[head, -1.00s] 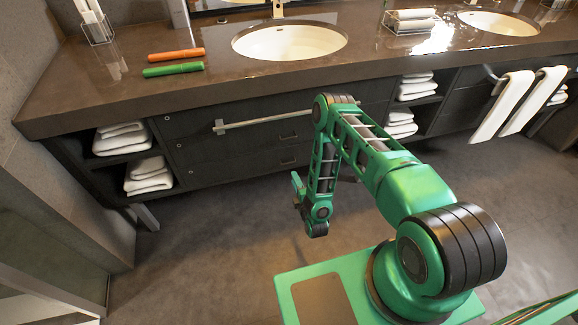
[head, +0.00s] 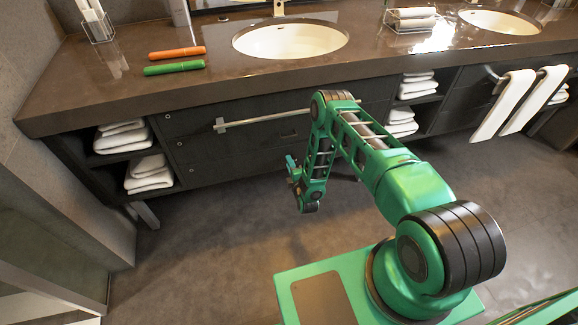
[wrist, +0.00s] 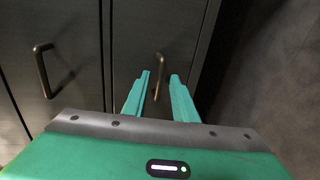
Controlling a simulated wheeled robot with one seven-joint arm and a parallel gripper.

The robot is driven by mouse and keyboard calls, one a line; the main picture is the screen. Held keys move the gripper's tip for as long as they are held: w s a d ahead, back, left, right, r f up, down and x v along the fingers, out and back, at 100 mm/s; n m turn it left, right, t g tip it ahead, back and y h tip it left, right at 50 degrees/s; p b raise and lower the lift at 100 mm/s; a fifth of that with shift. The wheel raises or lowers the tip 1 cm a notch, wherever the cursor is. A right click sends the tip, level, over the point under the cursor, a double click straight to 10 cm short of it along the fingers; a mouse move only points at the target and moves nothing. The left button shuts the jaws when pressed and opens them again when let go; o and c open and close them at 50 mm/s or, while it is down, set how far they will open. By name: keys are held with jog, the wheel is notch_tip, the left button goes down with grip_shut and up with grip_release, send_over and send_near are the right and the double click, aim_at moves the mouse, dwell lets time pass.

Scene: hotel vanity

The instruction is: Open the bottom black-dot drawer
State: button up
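The bottom drawer (head: 225,173) is the lowest dark front under the left sink and looks shut. Its bronze bar handle (wrist: 158,77) shows in the wrist view, where the fronts appear turned sideways. My gripper (wrist: 160,75) is open, with two teal fingers on either side of that handle. The handle seems a little beyond the fingertips; I cannot tell whether they touch it. In the head view my gripper (head: 290,162) is small in front of the lower drawers and hides part of them. A black dot is too small to make out.
The drawer above has its own handle (wrist: 52,70) in the wrist view. A pale towel bar (head: 260,119) sticks out above the lower drawers. Shelves with folded towels (head: 149,172) stand to the left. Open floor (head: 220,245) lies in front.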

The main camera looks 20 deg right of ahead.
grip_shut()
jog(key=shift+s+f, duration=0.1)
jog(key=shift+s, duration=0.05)
dwell(1.2)
